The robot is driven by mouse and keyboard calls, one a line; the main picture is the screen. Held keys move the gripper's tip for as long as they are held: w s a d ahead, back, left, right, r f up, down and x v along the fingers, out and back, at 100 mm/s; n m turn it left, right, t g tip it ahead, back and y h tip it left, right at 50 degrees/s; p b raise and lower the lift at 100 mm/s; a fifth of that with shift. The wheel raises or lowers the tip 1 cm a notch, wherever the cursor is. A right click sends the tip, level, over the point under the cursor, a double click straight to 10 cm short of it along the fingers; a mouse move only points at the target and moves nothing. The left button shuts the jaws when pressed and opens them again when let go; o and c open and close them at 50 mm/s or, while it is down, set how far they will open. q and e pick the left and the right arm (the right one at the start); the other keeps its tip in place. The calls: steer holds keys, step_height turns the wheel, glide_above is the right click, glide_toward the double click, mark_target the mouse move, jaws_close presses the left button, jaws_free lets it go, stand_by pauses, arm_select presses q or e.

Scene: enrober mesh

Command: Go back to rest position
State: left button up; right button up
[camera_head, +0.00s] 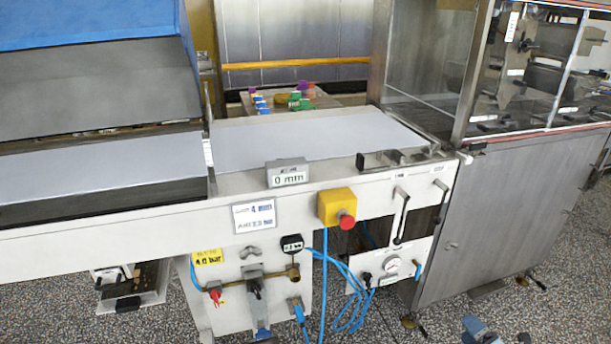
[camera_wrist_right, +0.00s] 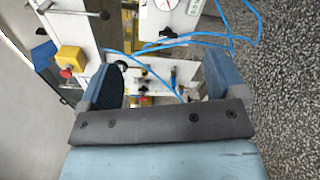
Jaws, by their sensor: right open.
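My right gripper (camera_head: 490,329) shows only in part at the bottom edge of the head view, right of centre, in front of the steel cabinet. In the right wrist view my right gripper (camera_wrist_right: 163,74) has its two blue fingers wide apart, with nothing between them. Beyond the fingers lie the machine's lower panel and blue hoses, apart from the gripper. My left gripper is in neither view.
The white conveyor (camera_head: 310,140) crosses the head view. Its front carries a yellow box with a red button (camera_head: 337,207). Blue hoses (camera_head: 345,290) hang below, beside a gauge panel (camera_head: 387,270). A steel cabinet (camera_head: 510,215) stands at right. The speckled floor (camera_head: 440,315) is open in front.

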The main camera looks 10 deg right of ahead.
steer(key=w+d+r+n, duration=0.2)
steer(key=d+r+n, duration=0.1)
steer(key=d+r, duration=0.4)
steer(key=s+a+m+g, duration=0.2)
steer(key=s+a+m, duration=0.4)
steer(key=a, duration=0.5)
steer(key=s+a+m+g+y, duration=0.1)
steer(key=s+a+m+g, duration=0.2)
steer(key=s+a+m, duration=0.55)
steer(key=s+a+m+g, duration=0.2)
steer(key=s+a+m, duration=0.2)
steer(key=a, duration=1)
steer(key=w+a+r+m+t, duration=0.1)
steer(key=a+m, duration=0.2)
steer(key=a, duration=0.1)
steer(key=w+a+r+m, duration=0.2)
steer(key=a, duration=0.3)
arm_select(q)
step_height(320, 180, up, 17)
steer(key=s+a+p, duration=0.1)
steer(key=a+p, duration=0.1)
steer(key=p, duration=2.6)
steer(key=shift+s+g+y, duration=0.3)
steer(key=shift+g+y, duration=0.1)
arm_select(e)
step_height(320, 180, up, 17)
steer(key=s+d, duration=0.2)
steer(key=shift+d+h, duration=0.3)
steer(key=shift+d, duration=0.1)
